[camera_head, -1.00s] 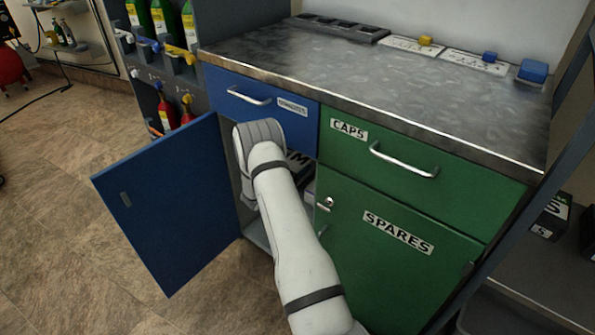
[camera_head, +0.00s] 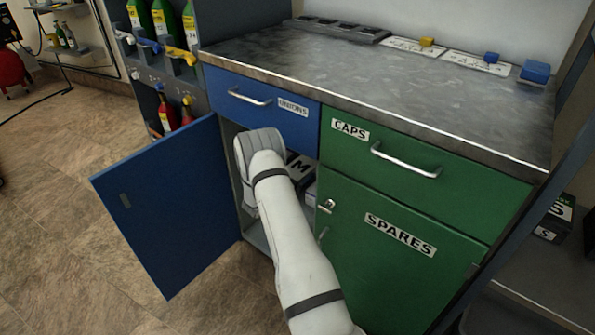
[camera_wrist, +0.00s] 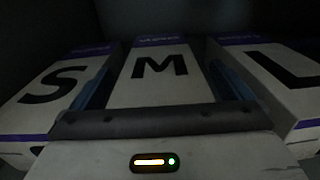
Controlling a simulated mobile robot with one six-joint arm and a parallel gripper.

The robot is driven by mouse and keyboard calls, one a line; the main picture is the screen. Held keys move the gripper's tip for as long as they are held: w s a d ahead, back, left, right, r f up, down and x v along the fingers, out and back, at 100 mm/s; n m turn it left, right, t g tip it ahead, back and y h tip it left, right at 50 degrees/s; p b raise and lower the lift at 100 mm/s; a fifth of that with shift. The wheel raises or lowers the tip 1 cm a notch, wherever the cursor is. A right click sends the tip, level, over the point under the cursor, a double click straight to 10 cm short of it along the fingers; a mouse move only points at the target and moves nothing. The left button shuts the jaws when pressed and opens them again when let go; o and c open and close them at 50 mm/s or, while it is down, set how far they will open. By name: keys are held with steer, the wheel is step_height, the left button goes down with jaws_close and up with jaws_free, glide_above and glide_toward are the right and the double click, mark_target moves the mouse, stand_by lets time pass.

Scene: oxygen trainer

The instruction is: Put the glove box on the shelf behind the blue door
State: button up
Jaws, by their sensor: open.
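The blue door (camera_head: 165,210) stands wide open to the left of its cabinet. My arm reaches into that cabinet, and my gripper is hidden inside it in the head view. In the wrist view my gripper (camera_wrist: 161,84) is open, with its blue fingers on either side of the white glove box marked M (camera_wrist: 158,90). Part of the M box also shows beside my wrist in the head view (camera_head: 305,172). Its underside and contact with the shelf are hidden. The wrist view does not clearly show whether the fingers touch it.
A box marked S (camera_wrist: 45,95) is left of the M box, and one marked L (camera_wrist: 285,85) is right of it, both close to my fingers. The blue drawer (camera_head: 262,105) above and green SPARES door (camera_head: 390,265) at right are shut.

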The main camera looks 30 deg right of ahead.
steer(key=shift+r, duration=0.15)
steer(key=p+v, duration=0.3)
steer(key=v, duration=0.8)
steer(key=s+a+r+m+g+y, duration=0.35)
steer(key=s+r+m+g, duration=0.45)
steer(key=s+r+m, duration=0.65)
steer(key=s+a+r+m+t+y, duration=0.1)
steer(key=s+a+r+m+y, duration=0.2)
steer(key=s+a+r+y, duration=0.3)
steer(key=s+a+r+m+t+y, duration=0.2)
steer(key=s+a+r+m+y, duration=0.2)
steer(key=s+a, duration=0.7)
steer(key=s+r+y, duration=0.1)
steer(key=r+y, duration=0.1)
steer(key=y, duration=0.1)
steer(key=shift+s+a, duration=0.3)
steer(key=shift+s, duration=0.05)
steer(key=shift+y, duration=0.25)
